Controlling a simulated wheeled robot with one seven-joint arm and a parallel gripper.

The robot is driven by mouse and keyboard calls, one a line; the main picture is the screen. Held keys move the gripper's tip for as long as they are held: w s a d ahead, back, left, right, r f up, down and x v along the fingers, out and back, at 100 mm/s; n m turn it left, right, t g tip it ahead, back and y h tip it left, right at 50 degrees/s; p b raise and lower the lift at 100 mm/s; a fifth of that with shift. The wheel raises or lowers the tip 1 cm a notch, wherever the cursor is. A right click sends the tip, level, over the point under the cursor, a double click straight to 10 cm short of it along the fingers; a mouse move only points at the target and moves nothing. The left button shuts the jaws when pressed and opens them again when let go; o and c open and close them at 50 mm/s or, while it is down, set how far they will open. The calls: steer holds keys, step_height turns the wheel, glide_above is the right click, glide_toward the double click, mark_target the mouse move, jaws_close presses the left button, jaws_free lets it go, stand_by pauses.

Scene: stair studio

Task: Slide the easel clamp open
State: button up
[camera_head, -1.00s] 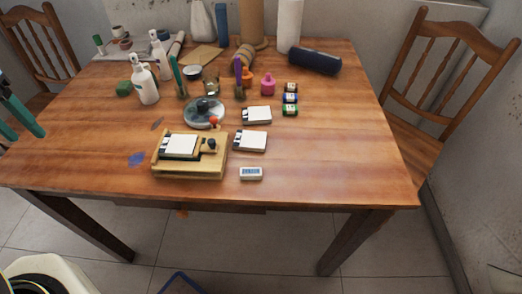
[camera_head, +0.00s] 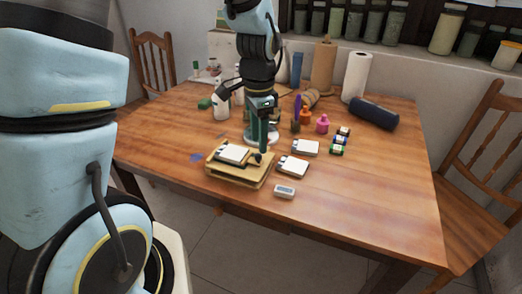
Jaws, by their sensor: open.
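A small wooden tabletop easel (camera_head: 240,179) lies on the table, left of centre, with a white canvas block (camera_head: 232,154) on its top. A dark knob, which seems to be the easel clamp (camera_head: 257,157), sits at its right side beside the canvas. My gripper (camera_head: 259,147) points down from above with its teal fingers, open, close over the clamp end of the easel. I cannot tell whether a finger touches the clamp. The fingers and wrist partly hide the round dish behind.
Two small white-topped blocks (camera_head: 293,166) (camera_head: 305,147) and a small white device (camera_head: 284,191) lie right of the easel. The front right of the table is clear.

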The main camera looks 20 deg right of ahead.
mark_target(259, 155)
steer(key=shift+a+f, duration=0.1)
steer(key=shift+f, duration=2.15)
jaws_close()
